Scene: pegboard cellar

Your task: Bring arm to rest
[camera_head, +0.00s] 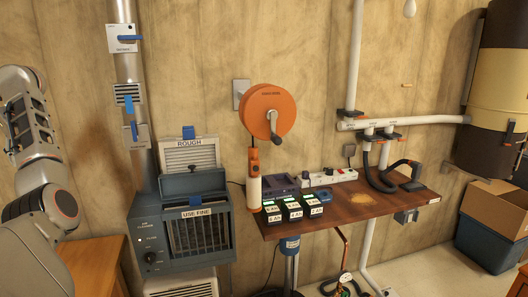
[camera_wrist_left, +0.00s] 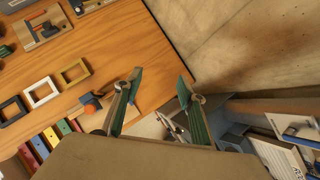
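My left arm (camera_head: 38,160) stands at the left edge of the head view, folded upright beside the wall. Its gripper is outside that view. In the left wrist view my left gripper (camera_wrist_left: 159,88) is open, its two green-padded fingers well apart with nothing between them. It is over the corner of a wooden table (camera_wrist_left: 135,40). My right arm and right gripper are in neither view.
An air cleaner (camera_head: 190,225) stands right of my arm. A brown wall shelf (camera_head: 350,208) carries battery packs (camera_head: 293,211) and a power strip (camera_head: 335,177). An orange reel (camera_head: 267,112) hangs above.

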